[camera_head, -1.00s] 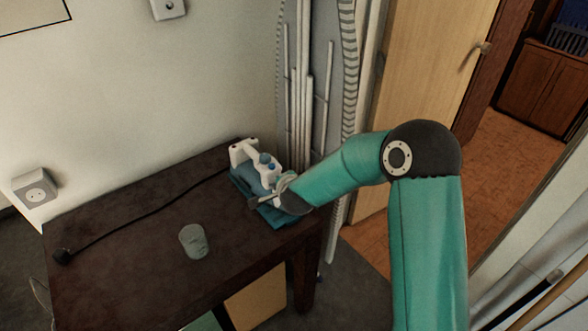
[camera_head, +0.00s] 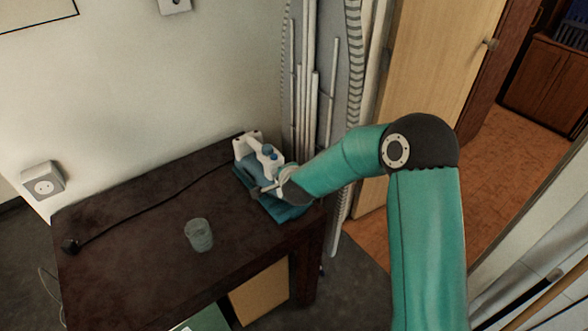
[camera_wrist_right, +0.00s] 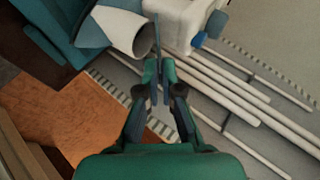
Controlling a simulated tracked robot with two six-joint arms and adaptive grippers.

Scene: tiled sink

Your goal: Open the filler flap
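A white and teal iron (camera_head: 245,148) with blue knobs lies on the teal base at the back right of the dark table. My right gripper (camera_head: 258,190) is beside the iron's front end, partly hidden by its own wrist. In the wrist view, the right fingers (camera_wrist_right: 158,72) are close together, with a thin dark strip running up between the tips. I cannot tell whether this strip is part of the iron. A white rounded part (camera_wrist_right: 112,30) of the iron is just left of the tips. The filler flap itself cannot be made out. My left gripper is not in view.
A clear glass (camera_head: 199,235) stands on the table (camera_head: 150,262) front of the iron. A black cord with a plug (camera_head: 71,246) runs across the table to the left. Pale pipes (camera_head: 312,110) rise behind the iron. The table's right edge is close to the gripper.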

